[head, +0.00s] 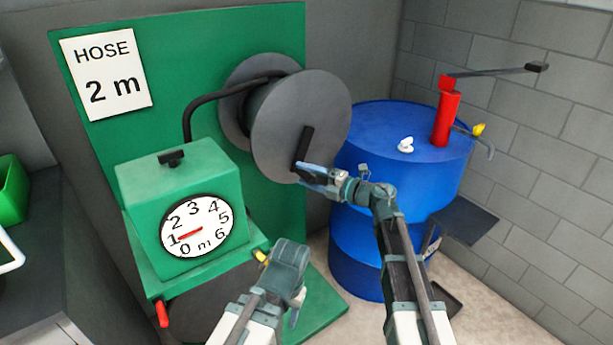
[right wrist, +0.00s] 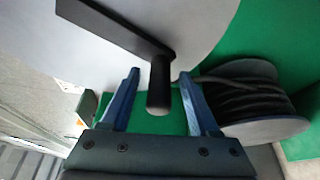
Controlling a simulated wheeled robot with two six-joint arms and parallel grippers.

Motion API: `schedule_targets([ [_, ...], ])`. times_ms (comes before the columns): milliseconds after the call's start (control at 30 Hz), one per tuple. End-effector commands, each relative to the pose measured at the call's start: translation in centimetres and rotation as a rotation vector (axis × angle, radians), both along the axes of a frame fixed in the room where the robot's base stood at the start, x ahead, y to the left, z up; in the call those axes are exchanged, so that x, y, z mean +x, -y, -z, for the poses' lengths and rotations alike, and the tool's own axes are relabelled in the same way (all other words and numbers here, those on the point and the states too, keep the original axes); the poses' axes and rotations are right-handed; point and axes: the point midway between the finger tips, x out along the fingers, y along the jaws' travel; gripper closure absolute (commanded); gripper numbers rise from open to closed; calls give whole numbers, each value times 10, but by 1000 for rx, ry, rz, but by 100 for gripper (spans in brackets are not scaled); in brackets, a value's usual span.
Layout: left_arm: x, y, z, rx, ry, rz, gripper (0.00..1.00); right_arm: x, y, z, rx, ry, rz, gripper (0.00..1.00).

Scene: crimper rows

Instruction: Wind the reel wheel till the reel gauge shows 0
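The reel wheel (head: 300,115) is a grey disc on a green panel, with a black crank arm (head: 305,143) on its face. The reel gauge (head: 197,227) is a white dial on a green box, and its red needle points at about 1. My right gripper (head: 305,172) is at the lower end of the crank. In the right wrist view the black crank handle (right wrist: 159,88) stands between its two spread blue fingers (right wrist: 160,100), with gaps at both sides. My left gripper (head: 290,262) is low, in front of the green base; its fingers are not clear.
A sign (head: 104,75) reads "HOSE 2 m". A blue drum (head: 385,150) with a red pump (head: 446,115) and long handle stands right behind my right arm. A red-handled lever (head: 162,313) is below the gauge box. A grey block wall closes the right side.

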Motion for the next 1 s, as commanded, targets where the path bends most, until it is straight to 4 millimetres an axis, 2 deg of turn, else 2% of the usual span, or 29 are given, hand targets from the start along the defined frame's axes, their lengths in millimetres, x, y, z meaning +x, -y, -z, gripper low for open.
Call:
schedule_targets([
  [267,0,0,0,0,0,0,52,-4,4,0,0,0,0,38],
  [367,0,0,-1,0,0,0,52,-11,16,-1,0,0,3,38],
  [800,0,0,-6,0,0,0,52,-58,93,-6,0,0,3,38],
  [1000,0,0,-6,0,0,0,52,-69,112,-7,0,0,1,38],
])
